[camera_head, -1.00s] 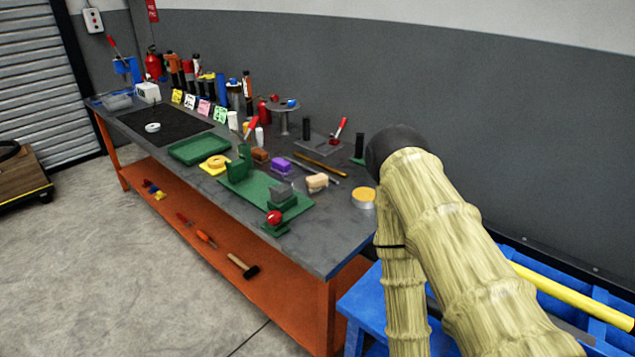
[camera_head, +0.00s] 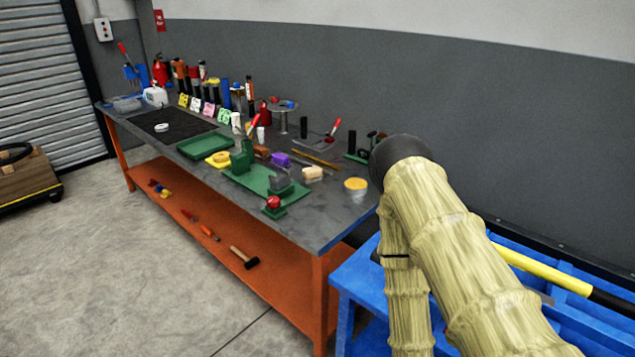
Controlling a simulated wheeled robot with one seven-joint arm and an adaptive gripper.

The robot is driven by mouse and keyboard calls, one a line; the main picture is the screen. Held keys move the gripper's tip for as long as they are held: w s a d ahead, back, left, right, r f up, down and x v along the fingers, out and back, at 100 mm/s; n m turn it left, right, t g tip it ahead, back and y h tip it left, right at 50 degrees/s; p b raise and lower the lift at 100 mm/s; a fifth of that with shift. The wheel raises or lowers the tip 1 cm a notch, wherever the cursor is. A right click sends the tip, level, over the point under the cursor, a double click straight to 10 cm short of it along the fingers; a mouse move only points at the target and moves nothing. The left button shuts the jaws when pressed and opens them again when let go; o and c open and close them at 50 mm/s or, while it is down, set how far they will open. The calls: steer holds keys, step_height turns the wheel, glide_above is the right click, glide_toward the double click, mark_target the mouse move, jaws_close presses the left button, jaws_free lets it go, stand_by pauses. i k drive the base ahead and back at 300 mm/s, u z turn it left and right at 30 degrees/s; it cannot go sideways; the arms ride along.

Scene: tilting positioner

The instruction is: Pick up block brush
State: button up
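A small tan block with a paler lower part (camera_head: 313,173) lies on the grey workbench top (camera_head: 335,214), right of the middle; it looks like the block brush, but is too small to be certain. It stands between a purple block (camera_head: 281,159) and a round yellow-topped tin (camera_head: 355,184). My arm, in a yellowish sleeve with a dark rounded joint, fills the right side of the view, to the right of the bench. My gripper is out of view, so its fingers and anything in them cannot be seen.
A green fixture (camera_head: 262,183) with a red knob (camera_head: 273,202) stands left of the block. A thin brown rod (camera_head: 316,160) lies behind it. Several bottles and tools line the back. A blue cart (camera_head: 355,280) stands right of the bench. Floor in front is clear.

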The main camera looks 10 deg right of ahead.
mark_target(314, 173)
steer(key=u, duration=1.8)
steer(key=i, duration=1.4)
steer(key=z, duration=1.85)
